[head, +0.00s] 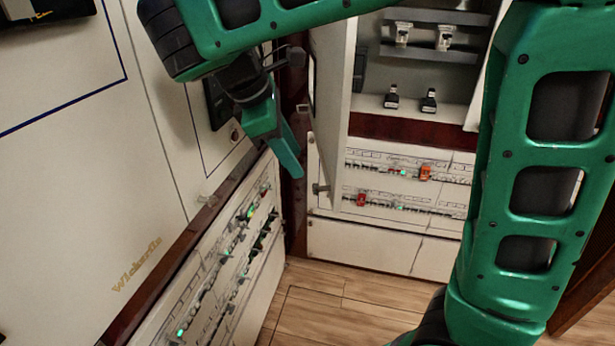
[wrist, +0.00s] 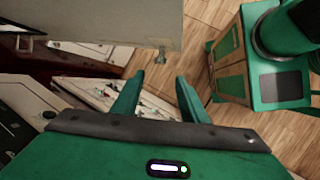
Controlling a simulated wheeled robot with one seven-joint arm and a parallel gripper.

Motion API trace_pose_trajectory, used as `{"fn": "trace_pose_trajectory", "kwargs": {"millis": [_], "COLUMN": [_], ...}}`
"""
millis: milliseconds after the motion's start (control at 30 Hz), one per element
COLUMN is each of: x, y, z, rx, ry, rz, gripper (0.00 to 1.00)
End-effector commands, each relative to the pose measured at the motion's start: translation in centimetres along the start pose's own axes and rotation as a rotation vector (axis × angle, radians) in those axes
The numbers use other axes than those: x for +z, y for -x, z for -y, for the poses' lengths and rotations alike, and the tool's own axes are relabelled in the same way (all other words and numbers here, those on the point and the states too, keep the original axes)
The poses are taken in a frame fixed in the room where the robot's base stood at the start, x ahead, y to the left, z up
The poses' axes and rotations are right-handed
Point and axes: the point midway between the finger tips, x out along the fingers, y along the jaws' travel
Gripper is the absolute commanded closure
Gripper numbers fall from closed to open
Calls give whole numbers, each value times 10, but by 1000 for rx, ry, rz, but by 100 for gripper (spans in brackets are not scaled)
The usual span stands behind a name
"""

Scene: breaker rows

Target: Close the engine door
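A pale panel that looks like the engine door (head: 328,85) stands open and nearly edge-on at the left of a shelved cabinet in the head view. In the wrist view the door (wrist: 120,18) hangs across the top, with a small metal latch (wrist: 160,55) at its lower edge. My gripper (head: 291,165) is just left of the door in the head view. The wrist view shows its two green fingers apart and nothing between the gripper tips (wrist: 160,80). I cannot see any contact with the door.
A breaker panel (head: 225,265) with green lights runs along the left wall. Another breaker panel (head: 410,185) with orange-red switches sits below the cabinet shelves (head: 420,105). Wooden floor (head: 340,305) lies open between them. My green arm covers the right side.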

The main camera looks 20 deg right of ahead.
Motion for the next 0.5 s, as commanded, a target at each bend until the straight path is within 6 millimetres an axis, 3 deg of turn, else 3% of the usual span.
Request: {"fn": "trace_pose_trajectory", "kwargs": {"millis": [500], "x": [9], "y": [-86], "z": [-2], "rx": [-10], "ry": [-14], "rz": [5], "gripper": [60]}}
